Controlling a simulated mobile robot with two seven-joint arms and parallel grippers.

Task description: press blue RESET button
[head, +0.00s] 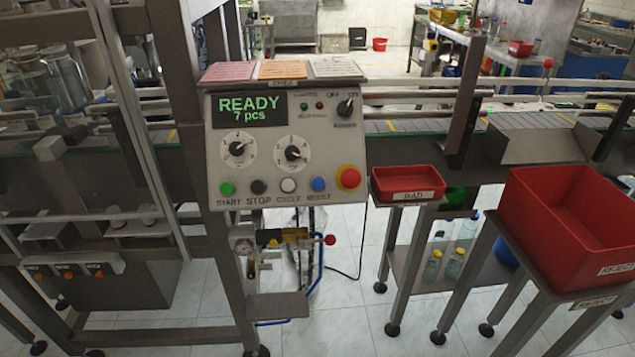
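The blue RESET button (318,184) sits in the bottom row of the grey control panel (330,130), in the middle of the head view. It lies between the white CYCLE button (288,185) and the large red mushroom button (348,178) with its yellow collar. A green START button (227,188) and a black STOP button (258,187) are further left. The display (249,109) reads "READY 7 pcs" in green. The label under the blue button is small and blurred. Neither of my grippers is in the head view.
A small red BAD tray (407,183) stands just right of the panel. A large red REJECT bin (535,215) is at the right on a metal stand. A valve assembly (285,238) with blue hoses hangs below the panel. Tiled floor (350,315) is open in front.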

